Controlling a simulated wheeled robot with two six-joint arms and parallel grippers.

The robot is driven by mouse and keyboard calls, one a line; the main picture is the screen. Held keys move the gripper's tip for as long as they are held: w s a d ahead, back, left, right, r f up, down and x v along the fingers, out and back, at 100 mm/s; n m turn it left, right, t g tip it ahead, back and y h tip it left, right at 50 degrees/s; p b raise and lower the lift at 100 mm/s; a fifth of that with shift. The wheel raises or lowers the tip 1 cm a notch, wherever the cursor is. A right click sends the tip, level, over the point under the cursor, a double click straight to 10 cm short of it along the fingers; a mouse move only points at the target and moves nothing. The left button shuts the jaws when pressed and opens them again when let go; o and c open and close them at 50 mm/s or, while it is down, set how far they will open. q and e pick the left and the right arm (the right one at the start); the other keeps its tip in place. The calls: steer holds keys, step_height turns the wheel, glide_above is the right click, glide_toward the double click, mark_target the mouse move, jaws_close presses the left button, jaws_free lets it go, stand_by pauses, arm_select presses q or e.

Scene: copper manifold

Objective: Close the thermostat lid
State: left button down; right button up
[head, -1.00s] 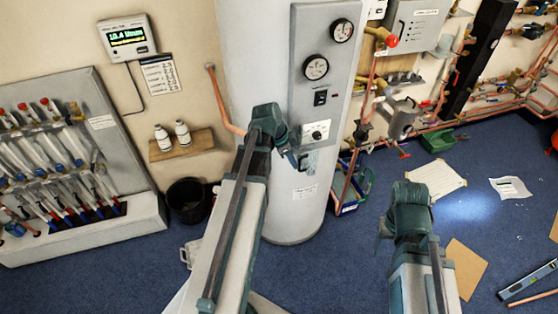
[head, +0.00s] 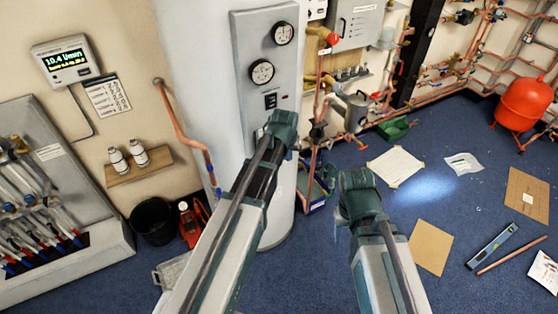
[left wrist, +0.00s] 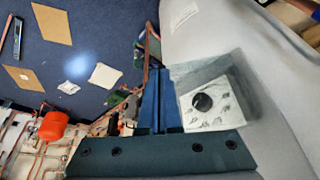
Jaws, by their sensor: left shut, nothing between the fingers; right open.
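The thermostat (left wrist: 202,103), a white plate with a round black knob, shows in the left wrist view, just right of my shut left fingers (left wrist: 160,98). A see-through grey lid (left wrist: 238,72) shows around its upper and right edges; I cannot tell its exact angle or whether the fingers touch it. In the head view my left gripper (head: 281,128) is in front of the lower part of the cylinder's panel (head: 264,45) and hides the thermostat. My right gripper (head: 357,185) is open, lower right, away from the cylinder; its fingertips are mostly hidden.
The white cylinder (head: 195,50) carries two gauges and a switch above my left gripper. Copper pipes (head: 315,130) run close to its right. A shelf with two bottles (head: 139,168) and a black bin (head: 154,220) stand left. Carpet with paper sheets (head: 395,166) lies right.

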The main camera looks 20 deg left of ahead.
arm_select(q)
steer(key=w+n+y, duration=0.1)
steer(key=w+n, duration=0.2)
steer(key=w, duration=0.4)
steer(key=shift+w+d, duration=0.2)
steer(key=shift+d, duration=0.1)
steer(key=shift+s, duration=0.1)
stand_by(0.5)
